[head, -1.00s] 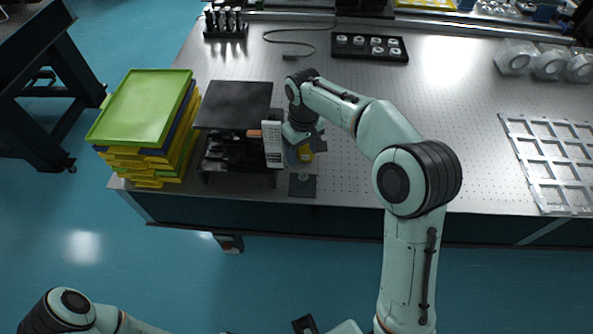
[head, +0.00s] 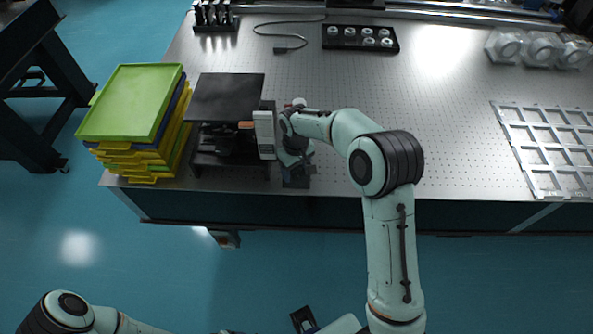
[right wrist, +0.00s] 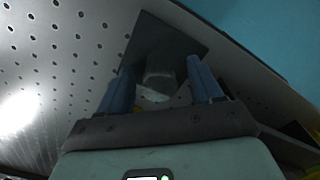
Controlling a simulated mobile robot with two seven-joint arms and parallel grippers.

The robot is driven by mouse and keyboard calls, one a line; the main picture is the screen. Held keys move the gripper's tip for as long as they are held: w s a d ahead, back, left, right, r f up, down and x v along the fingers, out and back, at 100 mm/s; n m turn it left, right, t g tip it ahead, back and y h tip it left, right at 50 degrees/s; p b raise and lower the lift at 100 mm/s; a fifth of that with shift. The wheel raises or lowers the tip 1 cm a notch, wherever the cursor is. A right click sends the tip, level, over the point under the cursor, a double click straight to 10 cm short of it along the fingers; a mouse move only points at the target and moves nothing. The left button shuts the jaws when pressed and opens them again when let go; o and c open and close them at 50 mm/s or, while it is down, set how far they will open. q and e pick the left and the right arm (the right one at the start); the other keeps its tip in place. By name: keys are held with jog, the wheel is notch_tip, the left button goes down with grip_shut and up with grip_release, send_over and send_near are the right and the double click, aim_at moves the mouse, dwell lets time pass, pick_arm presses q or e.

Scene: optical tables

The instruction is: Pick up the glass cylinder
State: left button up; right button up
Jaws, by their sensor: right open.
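The glass cylinder (right wrist: 160,84) is a small clear piece standing on a dark square pad (right wrist: 180,45) in the right wrist view. My right gripper (right wrist: 162,68) is open, with one blue finger on each side of the cylinder. I see gaps beside the glass, and the fingers are not closed on it. In the head view my right gripper (head: 296,163) is low over the pad (head: 296,183) near the table's front edge. It hides the cylinder there. My left arm shows only at the bottom left, and I cannot make out its gripper.
A black stand with a white-and-orange device (head: 264,135) is close on the left of my right gripper. Stacked green and yellow trays (head: 130,105) stand farther left. A metal grid frame (head: 550,150) lies at right. The table's middle is clear.

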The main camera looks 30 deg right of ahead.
jog(key=c, duration=1.2)
